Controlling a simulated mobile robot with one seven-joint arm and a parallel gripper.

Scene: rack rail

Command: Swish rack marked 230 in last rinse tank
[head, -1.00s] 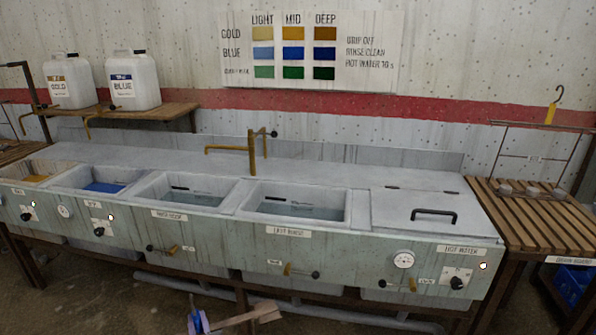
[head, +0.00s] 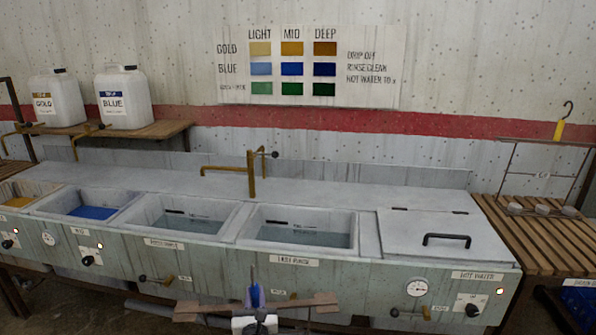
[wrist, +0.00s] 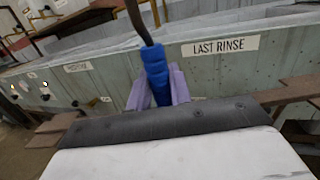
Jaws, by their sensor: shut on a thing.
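The last rinse tank (head: 352,238) is an open basin with clear water, labelled LAST RINSE on its front. My gripper (head: 254,297) is low in front of the tank row, below and left of that label. In the wrist view its purple fingers (wrist: 158,88) are shut on a blue sleeve (wrist: 155,68) with a dark rod rising from it, tilted. I take this for a rack's handle. Brown bars show on both sides of the gripper; I cannot tell whether they belong to the rack. No 230 mark is legible, and the lower part is hidden.
A lidded hot water tank (head: 445,221) stands right of last rinse. Another rinse basin (head: 150,213) and dye tanks are left. A brass tap (head: 251,172) rises behind. A yellow-handled rack (head: 559,130) stands on the slatted table (head: 520,240) at right.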

